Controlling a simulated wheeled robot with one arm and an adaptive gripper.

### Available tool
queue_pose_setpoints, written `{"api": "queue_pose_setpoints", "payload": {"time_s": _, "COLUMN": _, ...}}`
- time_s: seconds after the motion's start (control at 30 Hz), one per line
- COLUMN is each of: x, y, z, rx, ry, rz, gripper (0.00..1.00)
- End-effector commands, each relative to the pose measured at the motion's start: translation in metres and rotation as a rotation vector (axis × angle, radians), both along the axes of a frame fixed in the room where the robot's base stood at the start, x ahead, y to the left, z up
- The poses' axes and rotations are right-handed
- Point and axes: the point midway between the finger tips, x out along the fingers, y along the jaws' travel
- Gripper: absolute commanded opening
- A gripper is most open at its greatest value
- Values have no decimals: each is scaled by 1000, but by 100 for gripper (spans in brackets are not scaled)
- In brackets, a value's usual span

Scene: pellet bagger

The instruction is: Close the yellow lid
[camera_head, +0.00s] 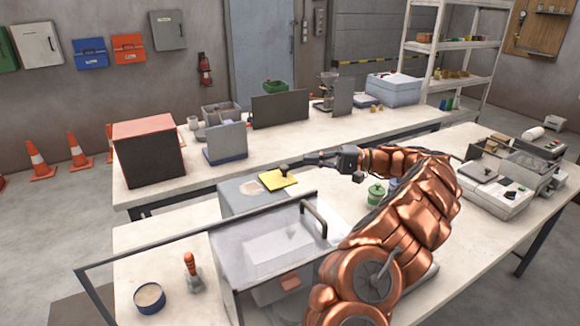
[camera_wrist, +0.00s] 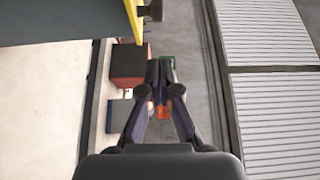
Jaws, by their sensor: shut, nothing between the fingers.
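The yellow lid (camera_head: 277,181) lies roughly flat on the grey box (camera_head: 238,196) in the middle of the head view, with a black knob (camera_head: 284,169) on top. In the wrist view the lid (camera_wrist: 134,18) shows nearly edge-on at the top, with the knob (camera_wrist: 151,12) on its right side. I cannot tell whether it is fully seated. My gripper (camera_head: 308,159) is shut and empty, just above and to the right of the knob. In the wrist view its fingers (camera_wrist: 160,68) are together, apart from the lid.
A red-topped cabinet (camera_head: 147,148) and upright panels stand on the back bench. A screwdriver-like orange-handled tool (camera_head: 191,268) stands at front left.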

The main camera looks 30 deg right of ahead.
Motion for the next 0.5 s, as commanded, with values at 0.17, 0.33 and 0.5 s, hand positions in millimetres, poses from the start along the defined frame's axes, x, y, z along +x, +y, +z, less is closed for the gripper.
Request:
{"api": "queue_pose_setpoints", "payload": {"time_s": 0.17, "x": -1, "y": 9, "z": 0, "rx": 2, "ry": -1, "rz": -11, "gripper": 0}}
{"api": "queue_pose_setpoints", "payload": {"time_s": 0.33, "x": -4, "y": 20, "z": -1, "rx": 0, "ry": -1, "rz": -11, "gripper": 0}}
{"api": "queue_pose_setpoints", "payload": {"time_s": 0.5, "x": -4, "y": 30, "z": -1, "rx": 3, "ry": 1, "rz": -14, "gripper": 0}}
